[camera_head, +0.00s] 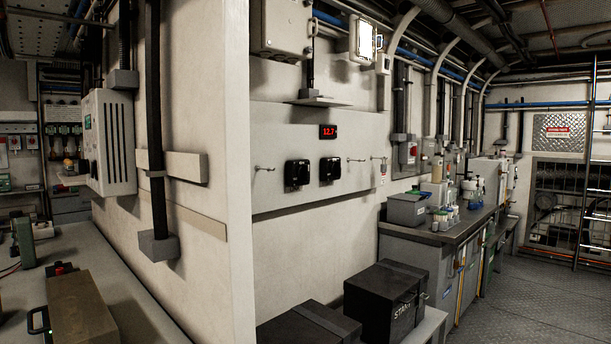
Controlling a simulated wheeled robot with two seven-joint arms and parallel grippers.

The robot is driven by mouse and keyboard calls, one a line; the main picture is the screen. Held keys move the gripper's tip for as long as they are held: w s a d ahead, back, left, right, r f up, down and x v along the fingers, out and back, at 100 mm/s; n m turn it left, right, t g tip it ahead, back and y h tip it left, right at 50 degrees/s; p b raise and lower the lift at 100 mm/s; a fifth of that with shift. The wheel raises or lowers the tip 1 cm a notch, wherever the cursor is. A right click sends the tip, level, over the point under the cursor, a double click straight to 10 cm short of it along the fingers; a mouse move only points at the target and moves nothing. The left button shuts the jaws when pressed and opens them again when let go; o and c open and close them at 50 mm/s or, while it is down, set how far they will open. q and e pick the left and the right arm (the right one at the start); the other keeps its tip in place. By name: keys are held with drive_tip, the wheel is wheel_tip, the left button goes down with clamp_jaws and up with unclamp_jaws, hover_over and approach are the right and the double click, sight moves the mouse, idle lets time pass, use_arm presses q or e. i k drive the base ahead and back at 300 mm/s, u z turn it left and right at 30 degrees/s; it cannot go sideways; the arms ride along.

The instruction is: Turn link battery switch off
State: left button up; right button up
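A pale wall panel (300,125) carries two black switch-like units side by side, a left one (297,174) and a right one (330,168). A small display (328,131) above them shows 12.7 in red digits. No label naming the link battery switch can be read, and I cannot tell which unit it is or whether either is on or off. Neither of my grippers is in view.
Black boxes (385,300) stand below the panel. A workbench (455,232) with bottles and a grey bin (407,209) runs along the right wall. A counter (125,300) with a brown box (82,308) is at the left. The floor (530,310) at right is clear.

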sight(303, 172)
drive_tip(key=u, duration=0.05)
drive_tip(key=k, duration=0.45)
drive_tip(key=z, duration=1)
drive_tip(key=i, duration=1.55)
drive_tip(key=u, duration=0.65)
drive_tip(key=i, duration=1.2)
drive_tip(key=u, duration=1.05)
